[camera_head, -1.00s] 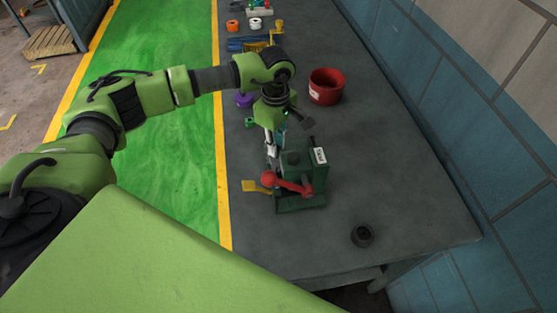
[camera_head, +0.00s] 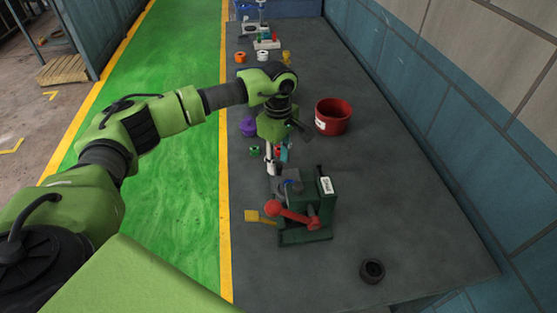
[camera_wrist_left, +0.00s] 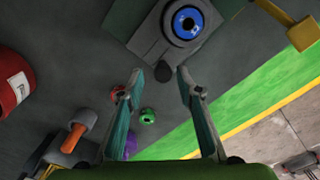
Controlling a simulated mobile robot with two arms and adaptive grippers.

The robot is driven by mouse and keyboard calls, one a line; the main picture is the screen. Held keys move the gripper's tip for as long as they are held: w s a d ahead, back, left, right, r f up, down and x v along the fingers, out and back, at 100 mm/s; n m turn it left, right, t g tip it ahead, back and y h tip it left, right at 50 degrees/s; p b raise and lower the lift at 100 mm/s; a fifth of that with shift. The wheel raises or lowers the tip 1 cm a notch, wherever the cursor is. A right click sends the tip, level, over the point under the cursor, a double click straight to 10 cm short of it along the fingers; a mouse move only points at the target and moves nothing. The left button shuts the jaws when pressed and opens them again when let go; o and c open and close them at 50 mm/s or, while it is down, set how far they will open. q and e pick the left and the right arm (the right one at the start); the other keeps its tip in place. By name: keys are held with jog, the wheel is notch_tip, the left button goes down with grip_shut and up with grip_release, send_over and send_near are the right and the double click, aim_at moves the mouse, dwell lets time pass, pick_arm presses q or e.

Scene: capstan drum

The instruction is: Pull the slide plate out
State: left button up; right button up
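A dark green machine (camera_head: 320,213) with a white label and a red ball lever (camera_head: 280,208) stands on the grey bench. A yellow tab (camera_head: 251,215) sticks out on its left side; it shows in the left wrist view (camera_wrist_left: 303,33) on a rod. A grey plate (camera_wrist_left: 150,38) with a blue-ringed round part (camera_wrist_left: 187,23) is on the machine. I cannot tell which part is the slide plate. My left gripper (camera_head: 272,172) is just beyond the machine. In the left wrist view its fingers (camera_wrist_left: 162,76) are apart with nothing between them. My right gripper is out of view.
A red pot (camera_head: 333,117) stands beyond the machine to the right. A small black ring-shaped part (camera_head: 372,271) lies near the front. A purple part (camera_head: 248,126) and small coloured parts lie near the left edge. The bench right of the machine is clear.

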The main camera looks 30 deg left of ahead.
pick_arm(q)
notch_tip(320, 180, up, 12)
dwell(0.6)
dwell(0.4)
